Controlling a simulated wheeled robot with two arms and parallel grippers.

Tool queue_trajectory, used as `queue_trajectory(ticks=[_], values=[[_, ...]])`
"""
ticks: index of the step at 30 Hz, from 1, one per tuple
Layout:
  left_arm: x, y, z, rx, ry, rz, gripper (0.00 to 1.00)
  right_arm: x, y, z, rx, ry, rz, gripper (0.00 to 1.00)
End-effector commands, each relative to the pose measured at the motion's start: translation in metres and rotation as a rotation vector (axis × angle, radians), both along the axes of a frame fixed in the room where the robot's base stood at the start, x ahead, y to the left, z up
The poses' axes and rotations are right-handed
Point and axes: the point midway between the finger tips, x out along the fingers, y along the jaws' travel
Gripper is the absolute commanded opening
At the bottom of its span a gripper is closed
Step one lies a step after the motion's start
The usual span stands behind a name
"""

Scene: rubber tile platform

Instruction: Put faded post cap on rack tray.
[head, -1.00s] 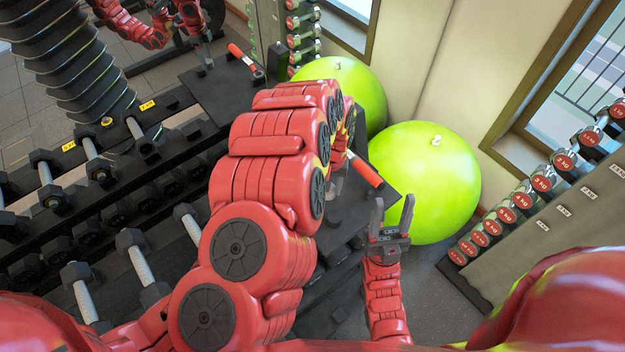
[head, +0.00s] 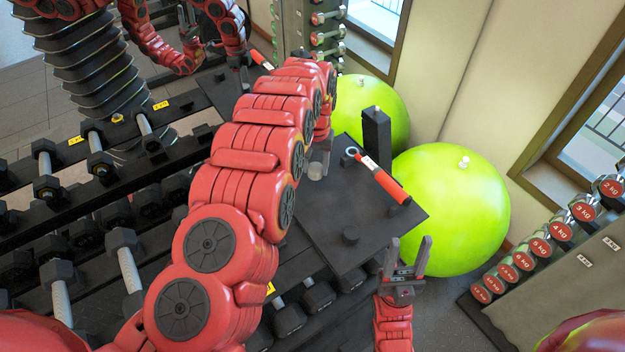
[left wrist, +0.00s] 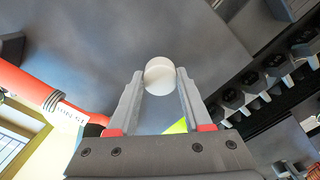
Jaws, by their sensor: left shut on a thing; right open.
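The faded post cap (left wrist: 160,76) is a pale, rounded piece between my left gripper's fingertips in the left wrist view. My left gripper (head: 318,165) is shut on it, over the far left part of the rack tray; the cap is mostly hidden in the head view. The rack tray (head: 325,222) is a flat black plate on top of the dumbbell rack. It also fills much of the left wrist view (left wrist: 85,50). I cannot tell whether the cap touches it. My right gripper (head: 408,258) is open and empty, fingers up, by the tray's near right edge.
Green balls (head: 450,210) stand right of the tray. Dumbbells (head: 125,255) fill the rack at left. The tray's middle is bare.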

Motion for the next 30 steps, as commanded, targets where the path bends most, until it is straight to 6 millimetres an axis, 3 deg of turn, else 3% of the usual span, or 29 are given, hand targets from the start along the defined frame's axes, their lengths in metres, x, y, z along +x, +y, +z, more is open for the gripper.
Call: queue_trajectory(ticks=[10, 21, 30], values=[[0.012, 0.008, 0.000, -0.002, 0.000, -0.002, 0.00, 0.000, 0.000, 0.006, 0.000, 0.000, 0.000, 0.50], [0.010, 0.008, -0.032, -0.001, 0.004, -0.002, 0.00, 0.000, 0.000, 0.024, 0.000, 0.000, 0.000, 0.50], [0.010, 0.008, -0.036, -0.003, 0.003, -0.001, 0.00, 0.000, 0.000, 0.022, 0.000, 0.000, 0.000, 0.50]])
